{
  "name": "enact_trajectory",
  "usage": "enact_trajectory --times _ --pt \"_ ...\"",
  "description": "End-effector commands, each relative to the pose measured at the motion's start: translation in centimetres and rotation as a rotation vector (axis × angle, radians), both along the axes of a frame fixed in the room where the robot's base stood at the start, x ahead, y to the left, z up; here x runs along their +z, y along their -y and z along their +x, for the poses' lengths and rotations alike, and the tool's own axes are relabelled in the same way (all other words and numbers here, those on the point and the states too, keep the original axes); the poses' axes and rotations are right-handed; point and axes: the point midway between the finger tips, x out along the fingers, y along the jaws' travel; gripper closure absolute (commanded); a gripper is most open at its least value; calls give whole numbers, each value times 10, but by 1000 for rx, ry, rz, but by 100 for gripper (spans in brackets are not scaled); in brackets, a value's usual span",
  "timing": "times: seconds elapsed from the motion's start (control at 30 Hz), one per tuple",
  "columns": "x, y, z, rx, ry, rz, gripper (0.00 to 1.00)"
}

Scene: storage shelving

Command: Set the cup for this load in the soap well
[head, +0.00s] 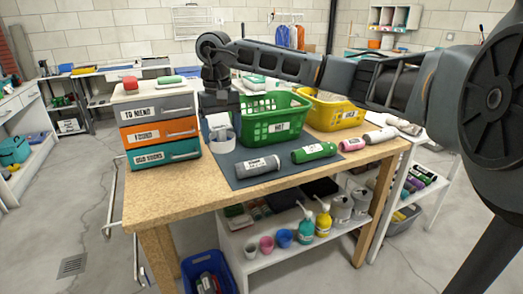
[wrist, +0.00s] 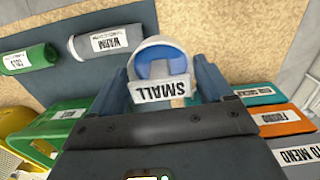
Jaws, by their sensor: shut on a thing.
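A pale cup (head: 224,139) with a blue inside and a label reading SMALL is between my gripper's fingers; it also shows in the wrist view (wrist: 158,90). My gripper (wrist: 160,75) is shut on it, and in the head view it points down (head: 218,114) at the left end of the dark mat (head: 236,180). The cup looks upright. I cannot tell whether its base touches the surface below. I cannot pick out the soap well in either view; it may be hidden by the cup or gripper.
A grey roll (head: 258,166) labelled WARM and a green roll (head: 314,152) lie on the mat. Green (head: 290,104) and yellow (head: 345,117) baskets stand behind. A labelled drawer stack (head: 163,133) stands close on the left. The table's (head: 185,208) front left is clear.

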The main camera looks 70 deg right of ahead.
Motion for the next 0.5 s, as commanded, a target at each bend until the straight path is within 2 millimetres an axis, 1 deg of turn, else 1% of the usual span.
enact_trajectory --times 0.03,0.1,0.17,0.23,0.37,0.5 --pt "2 6 -6 -13 0 0 51" --pt "5 10 -10 -23 1 1 51" --pt "6 10 -10 -25 1 1 51" --pt "5 8 -7 -24 0 1 51" --pt "-6 -3 9 -21 0 4 51" --pt "-24 -19 34 -20 -1 6 51"
